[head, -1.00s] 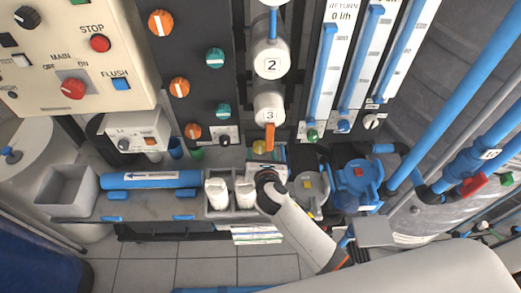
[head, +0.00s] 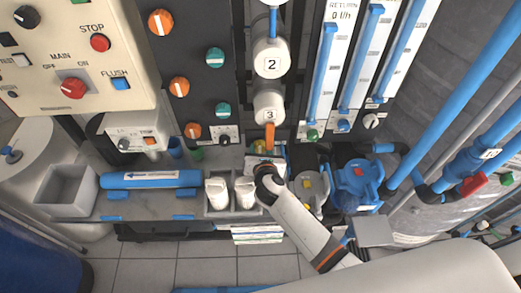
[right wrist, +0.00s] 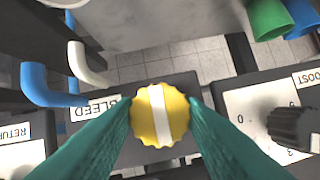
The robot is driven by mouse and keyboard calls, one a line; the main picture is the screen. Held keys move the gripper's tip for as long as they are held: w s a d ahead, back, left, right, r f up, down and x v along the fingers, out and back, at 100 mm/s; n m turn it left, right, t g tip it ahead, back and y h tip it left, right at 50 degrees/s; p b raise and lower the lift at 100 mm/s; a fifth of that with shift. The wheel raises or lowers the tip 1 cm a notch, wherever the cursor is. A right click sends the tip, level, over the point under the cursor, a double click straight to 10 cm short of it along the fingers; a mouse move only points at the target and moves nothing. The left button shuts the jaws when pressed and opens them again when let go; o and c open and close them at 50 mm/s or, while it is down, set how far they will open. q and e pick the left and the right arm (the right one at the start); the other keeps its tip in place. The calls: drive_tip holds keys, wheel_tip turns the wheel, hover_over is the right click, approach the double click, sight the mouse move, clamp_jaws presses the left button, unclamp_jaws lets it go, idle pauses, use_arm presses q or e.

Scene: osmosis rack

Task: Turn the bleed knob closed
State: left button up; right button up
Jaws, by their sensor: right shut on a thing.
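The bleed knob (right wrist: 159,115) is yellow and scalloped with a white stripe. In the right wrist view it sits beside the BLEED label (right wrist: 92,106), and its stripe runs nearly up and down the picture, slightly tilted. My right gripper (right wrist: 160,118) has its green fingers on both sides of the knob, shut on it. In the head view my right gripper (head: 264,163) reaches to the panel below the cylinder marked 3, and the knob is mostly hidden there. My left gripper is not in view.
A black BOOST knob (right wrist: 290,127) is right of the bleed knob in the wrist view. Blue and white pipes (right wrist: 48,88) are on its left. In the head view, white cartridges (head: 217,192) stand left of my gripper and a blue pump (head: 358,182) stands right.

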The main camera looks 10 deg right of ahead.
drive_tip(key=shift+d+m+y, duration=0.1)
drive_tip(key=shift+m+y, duration=0.3)
drive_tip(key=shift+m, duration=0.2)
drive_tip(key=shift+f+m+t+y, duration=0.1)
drive_tip(key=shift+m+t+y, duration=0.2)
drive_tip(key=shift+m, duration=0.2)
drive_tip(key=shift+d+m+t+y+b, duration=0.1)
drive_tip(key=shift+m+t+y+b, duration=0.3)
drive_tip(key=shift+m+y+b, duration=0.65)
drive_tip(key=shift+m+h, duration=0.25)
drive_tip(key=shift+m, duration=0.1)
drive_tip(key=o, duration=1)
